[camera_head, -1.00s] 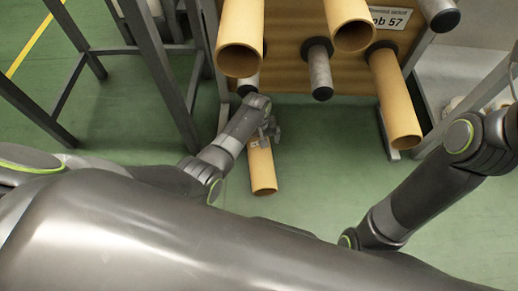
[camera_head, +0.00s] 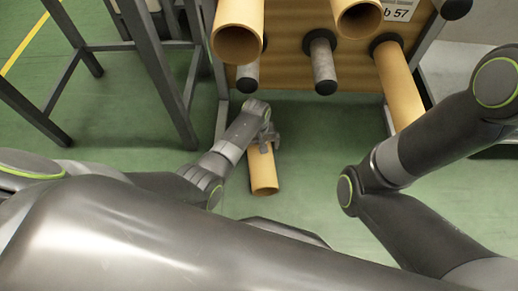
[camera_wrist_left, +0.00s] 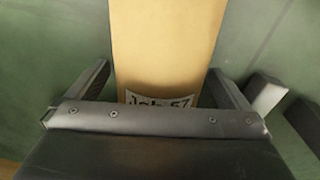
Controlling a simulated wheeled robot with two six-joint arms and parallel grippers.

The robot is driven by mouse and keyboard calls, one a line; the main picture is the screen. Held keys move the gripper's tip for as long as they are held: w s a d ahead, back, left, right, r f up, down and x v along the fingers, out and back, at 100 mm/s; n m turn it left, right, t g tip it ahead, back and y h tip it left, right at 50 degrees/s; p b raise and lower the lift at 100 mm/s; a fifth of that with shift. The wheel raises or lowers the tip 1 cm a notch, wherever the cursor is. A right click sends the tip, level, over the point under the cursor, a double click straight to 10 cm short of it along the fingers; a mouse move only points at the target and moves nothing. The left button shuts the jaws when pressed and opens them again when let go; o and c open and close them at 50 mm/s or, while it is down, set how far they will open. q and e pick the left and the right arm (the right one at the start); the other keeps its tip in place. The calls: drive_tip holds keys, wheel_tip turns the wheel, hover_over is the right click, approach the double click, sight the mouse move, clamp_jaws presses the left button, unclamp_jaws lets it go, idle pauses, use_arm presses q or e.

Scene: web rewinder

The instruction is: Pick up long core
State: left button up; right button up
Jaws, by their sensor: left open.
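A tan cardboard core (camera_head: 264,174) lies low over the green floor, below the rack, its open end toward me. In the left wrist view the core (camera_wrist_left: 168,45) runs between the two fingers of my left gripper (camera_wrist_left: 160,82), with a white "Job 57" label near the palm. The left gripper (camera_head: 263,138) is open, its fingers on either side of the core with gaps visible; I see no grip. The core's far part is hidden behind the gripper and wrist. My right arm comes in from the right; its gripper is out of view.
The wooden rack panel (camera_head: 290,72) carries more tan cores (camera_head: 236,42) (camera_head: 398,85) and bare grey pegs (camera_head: 324,68) sticking out toward me. A dark metal frame (camera_head: 160,70) stands at left. Green floor is open right of the low core.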

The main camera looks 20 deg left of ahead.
use_arm(q)
drive_tip(key=shift+f, duration=0.1)
drive_tip(key=shift+c, duration=0.3)
drive_tip(key=c, duration=1.2)
